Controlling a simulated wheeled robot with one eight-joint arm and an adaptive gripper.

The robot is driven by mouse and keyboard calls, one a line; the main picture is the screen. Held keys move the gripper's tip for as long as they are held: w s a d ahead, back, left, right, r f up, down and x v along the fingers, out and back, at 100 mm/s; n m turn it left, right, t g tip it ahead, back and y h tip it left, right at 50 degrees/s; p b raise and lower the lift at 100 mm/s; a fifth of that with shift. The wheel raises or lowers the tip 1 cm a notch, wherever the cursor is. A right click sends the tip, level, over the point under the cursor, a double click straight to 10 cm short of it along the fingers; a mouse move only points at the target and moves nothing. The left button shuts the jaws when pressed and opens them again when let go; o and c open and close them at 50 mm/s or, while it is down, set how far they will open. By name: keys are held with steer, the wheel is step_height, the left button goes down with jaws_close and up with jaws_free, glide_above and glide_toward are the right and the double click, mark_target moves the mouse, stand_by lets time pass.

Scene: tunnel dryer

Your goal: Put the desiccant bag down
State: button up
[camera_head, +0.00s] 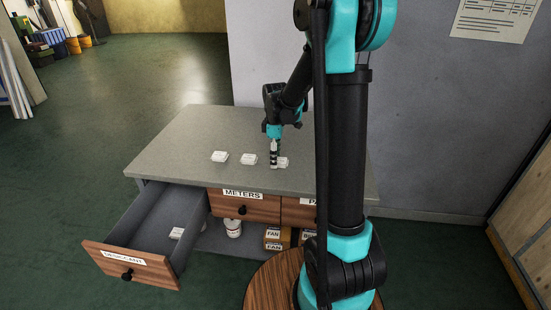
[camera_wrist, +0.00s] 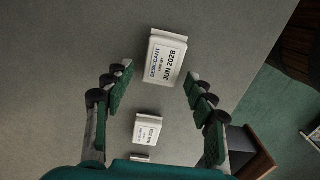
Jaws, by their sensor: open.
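A white desiccant bag (camera_head: 283,162) lies on the grey tabletop, the rightmost of three in a row. In the wrist view this bag (camera_wrist: 166,60) is labelled "DESICCANT", "USE BY JUN 2028". My gripper (camera_head: 274,166) points down just beside it, partly covering it in the head view. In the wrist view my gripper (camera_wrist: 160,78) is open, its fingers spread to either side of the bag with gaps, holding nothing. Two more white bags, a middle one (camera_head: 249,158) and a left one (camera_head: 220,156), lie to the left. Whether the fingertips touch the tabletop cannot be told.
The drawer labelled "DESICCANT" (camera_head: 125,262) is pulled open at front left, with a white bag (camera_head: 176,233) inside. The "METERS" drawer (camera_head: 243,205) is shut. A white tub (camera_head: 233,228) and boxes stand below. The tabletop's (camera_head: 185,135) left part is clear.

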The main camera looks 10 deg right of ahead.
step_height(320, 180, up, 11)
steer(key=s+d+f+m, duration=0.1)
steer(key=s+m, duration=0.1)
steer(key=s, duration=0.2)
steer(key=s+d+f+m+t, duration=0.1)
steer(key=s+f+m, duration=0.1)
steer(key=s+m, duration=0.1)
steer(key=s+d+f+m+t, duration=0.1)
steer(key=s+f+m, duration=0.1)
steer(key=s, duration=0.3)
steer(key=shift+s+d+f+m, duration=0.15)
steer(key=shift+d+f+m, duration=0.1)
steer(key=shift+d+m, duration=0.1)
steer(key=s+d+f+m+t, duration=0.2)
steer(key=s+f+m, duration=0.4)
steer(key=s, duration=0.4)
steer(key=shift+s+f+m, duration=0.25)
steer(key=shift+f+m, duration=0.05)
steer(key=shift+m, duration=0.05)
